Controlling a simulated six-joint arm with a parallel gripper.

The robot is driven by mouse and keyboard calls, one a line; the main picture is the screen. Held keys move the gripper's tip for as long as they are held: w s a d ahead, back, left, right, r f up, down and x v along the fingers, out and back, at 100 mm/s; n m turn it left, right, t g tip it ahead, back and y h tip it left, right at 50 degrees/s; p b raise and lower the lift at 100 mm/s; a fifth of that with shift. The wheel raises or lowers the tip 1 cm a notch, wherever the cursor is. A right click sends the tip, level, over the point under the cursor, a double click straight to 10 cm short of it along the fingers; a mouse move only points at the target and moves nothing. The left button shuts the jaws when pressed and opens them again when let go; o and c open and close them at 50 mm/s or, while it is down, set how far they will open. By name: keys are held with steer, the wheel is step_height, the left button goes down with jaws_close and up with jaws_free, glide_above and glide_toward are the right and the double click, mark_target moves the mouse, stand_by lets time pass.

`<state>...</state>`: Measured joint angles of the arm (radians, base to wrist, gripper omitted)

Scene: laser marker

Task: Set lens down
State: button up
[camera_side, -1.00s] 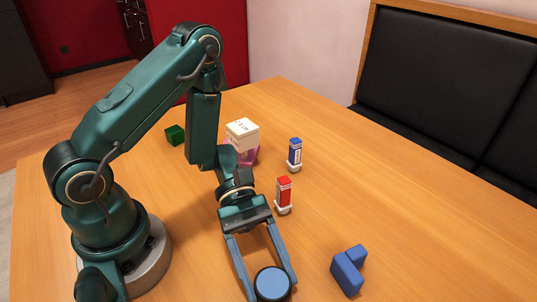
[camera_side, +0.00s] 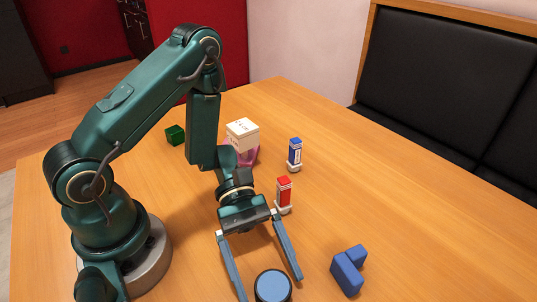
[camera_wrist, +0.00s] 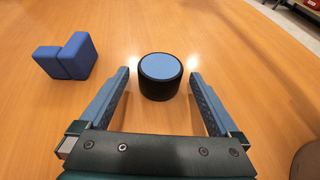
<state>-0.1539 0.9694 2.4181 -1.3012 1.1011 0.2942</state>
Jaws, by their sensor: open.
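The lens (camera_side: 272,286) is a short black cylinder with a light blue top. In the side view it sits at the bottom edge of the picture, partly cut off. In the wrist view the lens (camera_wrist: 160,76) stands upright on the table, just ahead of the gap between my fingers. My gripper (camera_side: 271,290) is open, with its fingers spread wide. In the wrist view my gripper (camera_wrist: 161,80) has a finger on each side of the lens, with clear space between lens and fingers.
A blue L-shaped block (camera_side: 348,270) lies right of the lens. A red-labelled bottle (camera_side: 283,194), a blue-labelled bottle (camera_side: 294,154), a white box on a pink holder (camera_side: 242,133) and a green cube (camera_side: 175,135) stand farther back. The table (camera_side: 400,200) is clear at right.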

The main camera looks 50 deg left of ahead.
steer(key=v, duration=1)
steer(key=shift+w+a, duration=0.1)
steer(key=shift+a, duration=0.2)
steer(key=shift+a+r, duration=0.35)
steer(key=shift+a, duration=0.1)
steer(key=s+a+r+m+t+y, duration=0.1)
steer(key=r+m+t+y, duration=0.3)
steer(key=r+m+y, duration=0.1)
steer(key=s+a+r+m+t+y, duration=0.1)
steer(key=s+r+m+t+y, duration=0.1)
steer(key=r+m+t+y, duration=0.2)
step_height(320, 180, up, 2)
steer(key=m+y, duration=0.4)
steer(key=m, duration=0.2)
steer(key=shift+s+a+t, duration=0.2)
steer(key=shift+a+t, duration=0.1)
